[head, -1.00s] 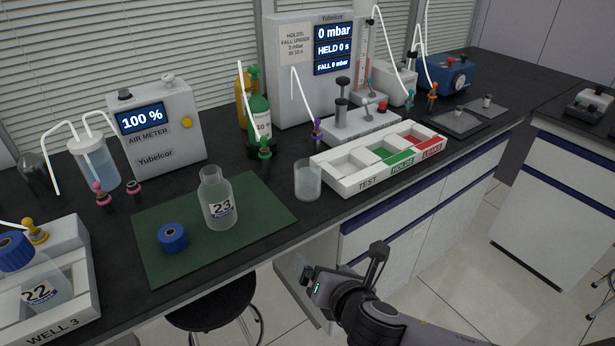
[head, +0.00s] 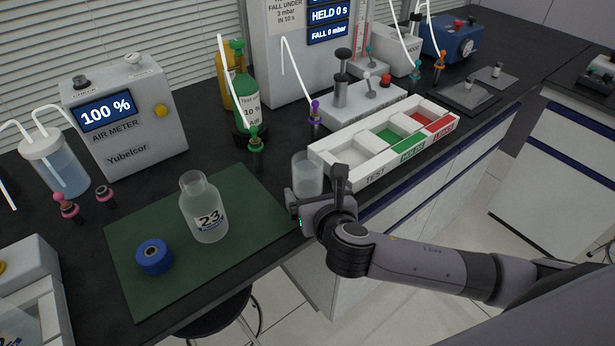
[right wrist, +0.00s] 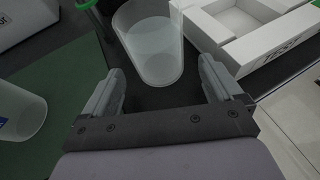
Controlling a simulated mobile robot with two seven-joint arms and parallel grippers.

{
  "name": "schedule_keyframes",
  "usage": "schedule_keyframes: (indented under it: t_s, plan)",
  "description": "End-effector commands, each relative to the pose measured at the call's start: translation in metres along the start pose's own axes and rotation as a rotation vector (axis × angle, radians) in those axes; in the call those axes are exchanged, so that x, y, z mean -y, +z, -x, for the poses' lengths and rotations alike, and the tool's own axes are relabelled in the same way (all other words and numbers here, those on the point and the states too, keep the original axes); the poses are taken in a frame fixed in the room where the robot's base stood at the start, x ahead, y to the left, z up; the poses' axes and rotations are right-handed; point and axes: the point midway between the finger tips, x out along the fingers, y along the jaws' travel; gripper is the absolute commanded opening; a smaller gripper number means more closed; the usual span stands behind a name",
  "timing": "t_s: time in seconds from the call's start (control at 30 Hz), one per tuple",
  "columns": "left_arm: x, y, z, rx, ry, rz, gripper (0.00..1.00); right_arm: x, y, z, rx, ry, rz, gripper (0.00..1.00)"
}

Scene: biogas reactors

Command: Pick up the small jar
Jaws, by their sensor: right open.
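The small jar (head: 306,174) is a clear, open-topped cup standing upright on the black bench, between the green mat and the white tray. It also shows in the right wrist view (right wrist: 150,45), just beyond the fingertips. My right gripper (head: 314,187) is open and empty, in front of the jar, and hides its lower part in the head view. In the right wrist view its two fingers (right wrist: 163,80) are spread, with the jar ahead between and slightly left of their middle. Contact cannot be made out. My left gripper is not in view.
Bottle 23 (head: 204,209) and a blue cap (head: 154,257) are on the green mat (head: 259,212) to the left. The white test tray (head: 346,158) stands close at the jar's right. A green cylinder (head: 247,103) and hose plugs are behind it.

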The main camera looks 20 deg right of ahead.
Motion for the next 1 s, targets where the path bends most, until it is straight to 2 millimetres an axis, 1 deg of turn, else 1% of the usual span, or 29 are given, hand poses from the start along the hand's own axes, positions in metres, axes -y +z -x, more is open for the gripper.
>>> schedule_keyframes:
  t_s: [0.03, 0.1, 0.23, 0.37, 0.57, 0.67, 0.7, 0.77, 0.8, 1.0]
  plan:
    - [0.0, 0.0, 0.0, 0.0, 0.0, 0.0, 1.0, -0.001, 0.002, -0.008, 0.002, -0.002, -0.001, 0.93]
    - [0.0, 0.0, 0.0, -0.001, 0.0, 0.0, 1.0, -0.001, 0.002, -0.017, 0.001, -0.002, -0.001, 0.93]
    - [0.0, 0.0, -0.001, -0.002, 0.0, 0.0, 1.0, -0.001, 0.002, -0.029, 0.0, -0.001, -0.001, 0.93]
    - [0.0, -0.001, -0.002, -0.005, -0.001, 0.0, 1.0, -0.001, 0.001, -0.034, 0.0, 0.001, -0.001, 0.93]
    - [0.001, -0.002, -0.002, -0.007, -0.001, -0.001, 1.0, -0.001, 0.001, -0.034, 0.0, 0.001, -0.001, 0.93]
    - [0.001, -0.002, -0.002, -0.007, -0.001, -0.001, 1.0, -0.001, 0.001, -0.034, 0.0, 0.0, -0.001, 0.63]
    - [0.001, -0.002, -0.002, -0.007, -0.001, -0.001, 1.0, -0.001, 0.001, -0.034, 0.0, 0.0, -0.001, 0.5]
    - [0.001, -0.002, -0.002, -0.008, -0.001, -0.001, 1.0, -0.001, 0.001, -0.034, 0.0, 0.0, -0.001, 0.31]
    - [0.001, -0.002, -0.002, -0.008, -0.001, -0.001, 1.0, -0.001, 0.001, -0.033, 0.0, 0.0, -0.001, 0.25]
    - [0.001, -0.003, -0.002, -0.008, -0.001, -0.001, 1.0, -0.001, 0.003, -0.033, 0.003, 0.001, -0.001, 0.25]
